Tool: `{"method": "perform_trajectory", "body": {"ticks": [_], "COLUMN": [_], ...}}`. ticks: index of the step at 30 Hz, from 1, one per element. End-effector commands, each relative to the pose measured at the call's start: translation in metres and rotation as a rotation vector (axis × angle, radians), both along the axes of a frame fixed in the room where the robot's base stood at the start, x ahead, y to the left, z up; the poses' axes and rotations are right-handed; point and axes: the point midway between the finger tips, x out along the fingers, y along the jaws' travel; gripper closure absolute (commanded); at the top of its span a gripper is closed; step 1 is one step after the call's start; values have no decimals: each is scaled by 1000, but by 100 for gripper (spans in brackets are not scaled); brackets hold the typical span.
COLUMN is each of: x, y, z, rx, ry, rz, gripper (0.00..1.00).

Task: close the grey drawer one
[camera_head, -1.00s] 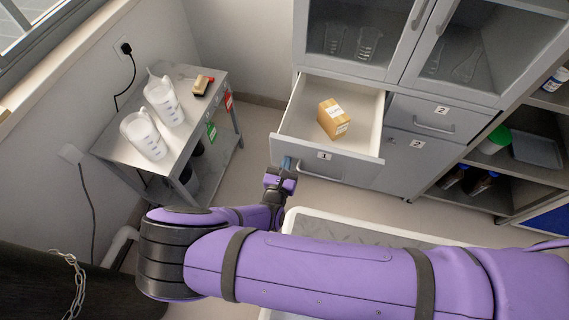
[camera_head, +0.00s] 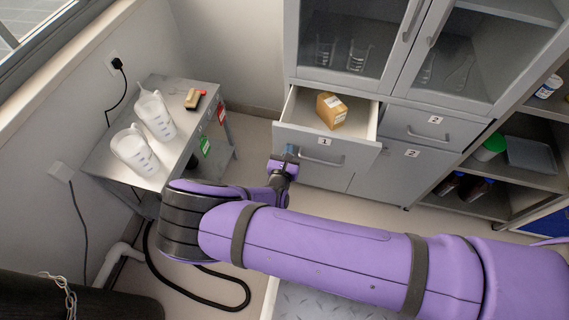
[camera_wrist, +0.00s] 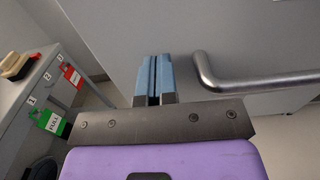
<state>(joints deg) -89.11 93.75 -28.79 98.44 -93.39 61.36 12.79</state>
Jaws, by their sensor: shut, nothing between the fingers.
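The grey drawer one (camera_head: 345,152), labelled 1, stands partly open below the glass-doored cabinet. A small cardboard box (camera_head: 331,110) lies inside it. My gripper (camera_head: 290,152) is at the left part of the drawer front, left of its handle (camera_head: 322,161). In the wrist view my gripper (camera_wrist: 154,80) has its blue fingers together and empty, pointing at the grey drawer front (camera_wrist: 190,30). The handle (camera_wrist: 260,82) is just right of the fingers, apart from them. I cannot tell for certain whether the fingertips touch the front.
A small metal table (camera_head: 120,172) with two white measuring jugs (camera_head: 135,150) stands to the left. An open shelf (camera_head: 500,190) is at the far right. A black hose (camera_head: 240,300) lies on the floor.

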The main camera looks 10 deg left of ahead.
Motion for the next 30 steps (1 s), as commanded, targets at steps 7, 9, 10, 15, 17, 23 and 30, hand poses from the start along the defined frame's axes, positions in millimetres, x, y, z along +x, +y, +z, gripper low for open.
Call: {"method": "perform_trajectory", "body": {"ticks": [7,9,10,15,17,23,30], "x": [71,90,97,137,149,178,193], "y": [-3,-4,-5,-6,-6,-7,-6], "z": [0,0,0,0,0,0,0], "rx": [1,0,1,1,1,0,0], "ry": [-1,0,0,0,0,1,1], "rz": [-3,-2,-3,-3,-2,-1,1], "gripper": [100,100,100,100,100,100,100]}}
